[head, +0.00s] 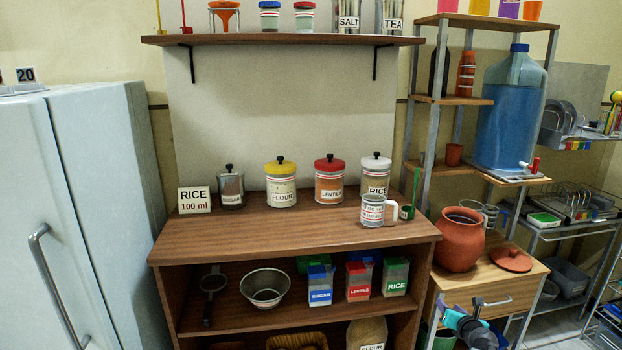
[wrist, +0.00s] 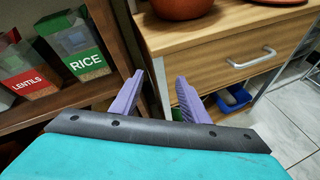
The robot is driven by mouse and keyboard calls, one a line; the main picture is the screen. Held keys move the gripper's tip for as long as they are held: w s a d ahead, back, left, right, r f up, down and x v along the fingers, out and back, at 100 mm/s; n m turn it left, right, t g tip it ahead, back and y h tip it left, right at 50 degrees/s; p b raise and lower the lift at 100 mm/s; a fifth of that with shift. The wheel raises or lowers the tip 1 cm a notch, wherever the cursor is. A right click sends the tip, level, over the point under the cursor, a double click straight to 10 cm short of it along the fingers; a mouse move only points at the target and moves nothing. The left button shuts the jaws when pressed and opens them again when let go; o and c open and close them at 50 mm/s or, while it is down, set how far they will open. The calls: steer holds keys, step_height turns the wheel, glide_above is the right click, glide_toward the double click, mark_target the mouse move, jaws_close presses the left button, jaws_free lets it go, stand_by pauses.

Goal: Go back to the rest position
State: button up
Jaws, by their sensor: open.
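My gripper (head: 477,309) shows at the bottom right of the head view, in front of the small wooden cabinet with a drawer (head: 490,286). In the wrist view my gripper (wrist: 158,95) has its two purple fingers apart with nothing between them. Its fingers point toward the gap between the shelf unit (wrist: 116,38) and the drawer cabinet (wrist: 215,68). A white measuring cup (head: 373,211) stands upright on the counter in front of the rice jar (head: 376,178), well away from my gripper.
The brown counter (head: 290,235) also holds sugar, flour and lentil jars and a "RICE 100 ml" card (head: 194,200). A clay pot (head: 460,240) stands on the drawer cabinet beside its lid (head: 510,259). A fridge (head: 75,220) is at left. A blue water bottle (head: 510,112) is at right.

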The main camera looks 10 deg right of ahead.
steer(key=a+f+n+g+y+p, duration=0.2)
steer(key=a+f+n+y+p, duration=0.15)
steer(key=a, duration=0.85)
steer(key=a+f+n+g+y+p, duration=0.1)
steer(key=a+f+n+y+p, duration=0.25)
steer(key=a, duration=0.95)
steer(key=s+a+f+n+g+p, duration=0.2)
steer(key=s+a+f+n, duration=0.25)
steer(key=a, duration=0.35)
steer(key=s+a+f+n+g+p, duration=0.25)
steer(key=s+a+n, duration=0.25)
steer(key=a, duration=0.3)
steer(key=s+a+f+n+g+p, duration=0.2)
steer(key=s+a+f+n+g, duration=0.15)
steer(key=s+n, duration=0.45)
steer(key=s+a+f+n+g+p, duration=0.2)
steer(key=s+a+n+g, duration=0.15)
steer(key=s, duration=0.85)
steer(key=s+d+r+n+g+h, duration=0.1)
steer(key=s+d+n+g+h, duration=0.2)
steer(key=s+n, duration=0.9)
steer(key=d+n+g, duration=0.1)
steer(key=d+n, duration=0.1)
steer(key=shift+d+r+n+h, duration=0.3)
steer(key=shift+r, duration=0.05)
